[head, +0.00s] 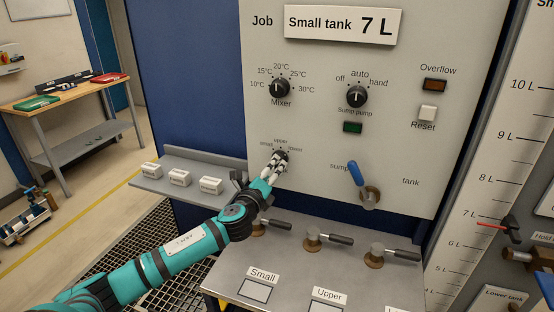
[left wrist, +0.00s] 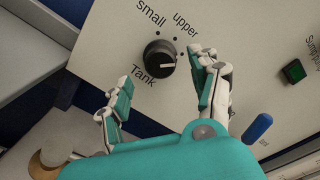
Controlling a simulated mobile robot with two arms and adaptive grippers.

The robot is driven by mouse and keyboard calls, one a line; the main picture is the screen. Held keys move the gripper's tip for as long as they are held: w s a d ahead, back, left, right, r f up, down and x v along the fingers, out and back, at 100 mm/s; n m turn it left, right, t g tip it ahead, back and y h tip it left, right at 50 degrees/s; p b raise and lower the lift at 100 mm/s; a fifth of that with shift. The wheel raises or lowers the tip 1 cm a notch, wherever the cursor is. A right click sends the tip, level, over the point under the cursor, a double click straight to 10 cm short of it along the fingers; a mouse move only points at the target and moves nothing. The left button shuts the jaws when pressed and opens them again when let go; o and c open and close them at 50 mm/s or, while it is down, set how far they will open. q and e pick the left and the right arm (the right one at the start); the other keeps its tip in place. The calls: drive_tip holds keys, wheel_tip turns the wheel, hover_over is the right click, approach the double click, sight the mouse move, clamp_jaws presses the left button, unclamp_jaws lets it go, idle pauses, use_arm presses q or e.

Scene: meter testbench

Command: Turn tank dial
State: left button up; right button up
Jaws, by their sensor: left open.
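The tank dial (left wrist: 160,54) is a round black knob with a white pointer line, in the upper middle of the left wrist view. The labels "small" and "upper" stand above it and "Tank" below. Its pointer points to the right, towards the side where a finger covers the panel. My left gripper (left wrist: 162,88) is open, with one finger to the dial's lower left and the other to its right. In the head view my left gripper (head: 272,168) is at the dial and hides most of it; contact cannot be told. My right gripper is not in view.
The panel (head: 325,190) also carries the mixer dial (head: 280,88), the sump pump dial (head: 356,96) and a blue-handled valve (head: 356,174). Below, several lever valves stand on a grey bench (head: 228,276). A shelf with labelled blocks (head: 180,178) is at left.

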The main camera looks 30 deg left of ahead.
use_arm(q)
drive_tip(key=x, duration=0.5)
drive_tip(key=shift+w+p, duration=0.3)
drive_tip(key=c, duration=1.2)
